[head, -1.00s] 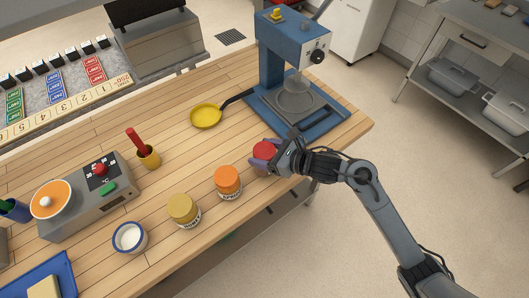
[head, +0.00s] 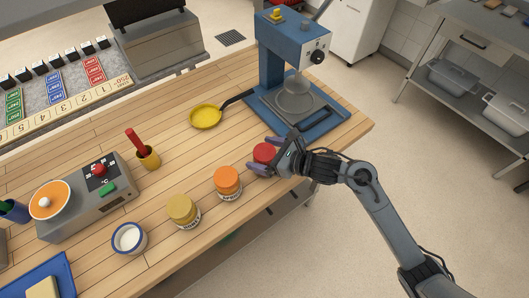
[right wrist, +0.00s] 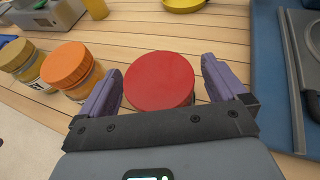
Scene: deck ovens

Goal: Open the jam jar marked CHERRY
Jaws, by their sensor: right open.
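A jar with a red lid (head: 264,152) stands on the wooden counter near its front edge; its label is hidden in both views. In the right wrist view the red lid (right wrist: 159,80) lies between the two purple fingers. My right gripper (head: 263,157) is open around the jar, with a visible gap between each finger and the lid (right wrist: 160,88). To its left stand a jar with an orange lid (head: 227,177) and a jar with a tan lid (head: 182,208), whose labels are too small to read surely. My left gripper is not in view.
A blue press (head: 290,75) stands behind the red-lidded jar. A yellow pan (head: 206,116), a cup with a red-handled tool (head: 148,157), a hot plate device (head: 90,195) and a white bowl (head: 128,238) stand on the counter. The middle of the counter is clear.

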